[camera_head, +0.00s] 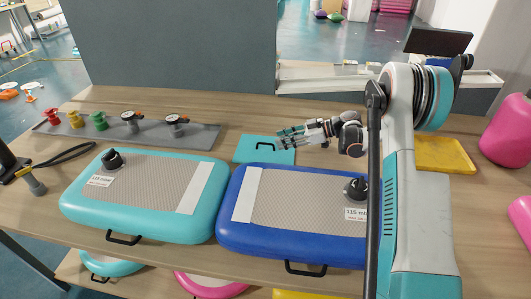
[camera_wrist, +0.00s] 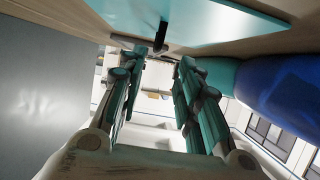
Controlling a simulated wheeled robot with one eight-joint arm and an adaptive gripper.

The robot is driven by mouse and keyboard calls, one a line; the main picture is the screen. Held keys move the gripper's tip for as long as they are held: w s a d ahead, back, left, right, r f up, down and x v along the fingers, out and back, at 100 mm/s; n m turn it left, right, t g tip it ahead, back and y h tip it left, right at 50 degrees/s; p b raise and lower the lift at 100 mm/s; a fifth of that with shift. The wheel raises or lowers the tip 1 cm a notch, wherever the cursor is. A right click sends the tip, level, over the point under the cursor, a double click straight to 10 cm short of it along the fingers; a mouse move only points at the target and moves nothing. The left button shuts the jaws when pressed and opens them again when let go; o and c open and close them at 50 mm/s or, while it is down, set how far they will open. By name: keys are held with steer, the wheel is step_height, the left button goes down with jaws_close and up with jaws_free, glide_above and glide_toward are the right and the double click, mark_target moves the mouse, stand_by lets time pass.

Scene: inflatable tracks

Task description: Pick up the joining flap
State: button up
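The joining flap (camera_head: 258,155) appears to be the flat teal panel with a small black handle, lying on the wooden table behind the two inflatable tracks. In the wrist view the flap (camera_wrist: 215,22) fills the top, with its black handle (camera_wrist: 161,36) near the fingertips. My gripper (camera_head: 283,136) is over the flap's right part in the head view, and its fingers hide some of it. In the wrist view my gripper (camera_wrist: 163,62) has its two teal fingers apart with an empty gap between them. I cannot tell whether a fingertip touches the flap.
A teal inflatable track (camera_head: 120,222) and a blue one (camera_head: 280,240) lie in front, each with a black valve. A grey strip (camera_head: 200,138) with coloured fittings and gauges lies left. A yellow tray (camera_head: 445,153) lies right, behind my arm. A grey panel stands behind the table.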

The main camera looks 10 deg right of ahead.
mark_target(265, 146)
steer(key=shift+x, duration=0.85)
steer(key=w+a+f+b, duration=0.2)
steer(key=a, duration=0.1)
steer(key=shift+f, duration=0.2)
steer(key=shift+w+a+f, duration=0.1)
steer(key=shift+w+a, duration=0.05)
steer(key=shift+a, duration=0.25)
steer(key=shift+c, duration=0.3)
jaws_close()
